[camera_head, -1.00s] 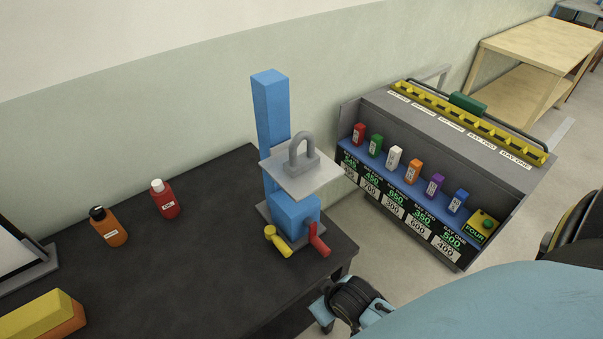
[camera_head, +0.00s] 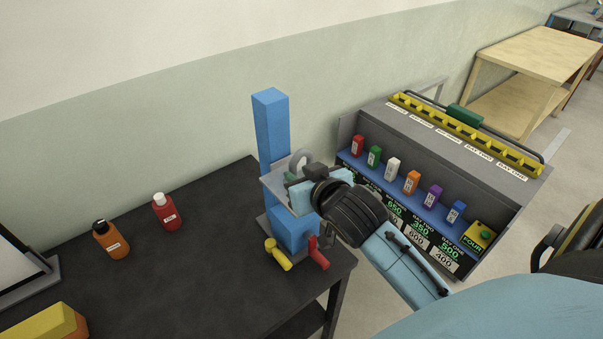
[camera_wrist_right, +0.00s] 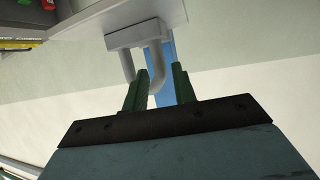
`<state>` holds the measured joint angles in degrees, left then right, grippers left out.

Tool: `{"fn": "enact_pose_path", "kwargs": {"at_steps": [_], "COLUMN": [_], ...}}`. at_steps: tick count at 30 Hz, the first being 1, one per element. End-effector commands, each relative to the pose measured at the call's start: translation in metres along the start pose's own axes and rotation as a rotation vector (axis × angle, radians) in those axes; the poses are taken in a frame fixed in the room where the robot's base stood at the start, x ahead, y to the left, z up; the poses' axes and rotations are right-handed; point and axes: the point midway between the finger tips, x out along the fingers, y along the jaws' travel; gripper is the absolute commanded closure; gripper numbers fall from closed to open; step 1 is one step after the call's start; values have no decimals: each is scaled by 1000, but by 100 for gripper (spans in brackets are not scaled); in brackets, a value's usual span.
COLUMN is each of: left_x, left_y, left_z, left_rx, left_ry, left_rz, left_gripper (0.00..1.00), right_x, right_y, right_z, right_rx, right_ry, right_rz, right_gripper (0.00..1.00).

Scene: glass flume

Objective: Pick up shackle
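The grey shackle (camera_head: 301,158) stands on a light grey plate (camera_head: 272,184) fixed to a blue post on the black table. My right gripper (camera_head: 303,180) is at the shackle and hides part of it. In the right wrist view the shackle's base block (camera_wrist_right: 137,36) and arch appear upside down, with the plate above. The two green fingers of the right gripper (camera_wrist_right: 161,88) are apart, close to the arch. One leg of the arch shows in the gap between them; contact cannot be made out. My left gripper is not in view.
The blue post (camera_head: 271,125) rises behind the plate. Yellow (camera_head: 279,255) and red (camera_head: 317,254) handles stick out below it. Red (camera_head: 166,212) and orange (camera_head: 110,240) bottles stand on the table (camera_head: 190,280). A labelled grey rack (camera_head: 370,128) with coloured blocks stands to the right.

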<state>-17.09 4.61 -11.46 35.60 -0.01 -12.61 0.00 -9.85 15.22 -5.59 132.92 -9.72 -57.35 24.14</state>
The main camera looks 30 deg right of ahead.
Motion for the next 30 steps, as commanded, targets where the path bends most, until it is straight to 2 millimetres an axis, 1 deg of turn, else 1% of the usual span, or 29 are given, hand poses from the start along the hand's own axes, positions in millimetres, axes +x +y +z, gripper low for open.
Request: {"fn": "enact_pose_path", "kwargs": {"at_steps": [2, 8, 15, 18, 21, 27, 30], "left_x": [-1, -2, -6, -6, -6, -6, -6], "left_y": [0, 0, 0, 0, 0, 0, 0], "left_z": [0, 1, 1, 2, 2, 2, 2], "left_rx": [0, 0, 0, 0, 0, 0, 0], "left_ry": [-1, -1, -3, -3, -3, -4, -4], "left_rz": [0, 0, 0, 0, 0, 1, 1], "left_gripper": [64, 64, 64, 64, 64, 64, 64], "right_x": [9, 20, 53, 62, 66, 66, 66], "right_y": [0, 0, 2, 1, 1, 1, 1], "right_z": [-1, -1, -3, -3, -2, -2, -2], "right_rx": [-1, -2, -2, -1, -1, -1, -1], "right_ry": [0, -1, 0, 0, 0, 0, -1], "right_rz": [0, 0, 0, 0, -1, -1, -1], "right_gripper": [73, 73, 73, 73, 73, 73, 86]}}
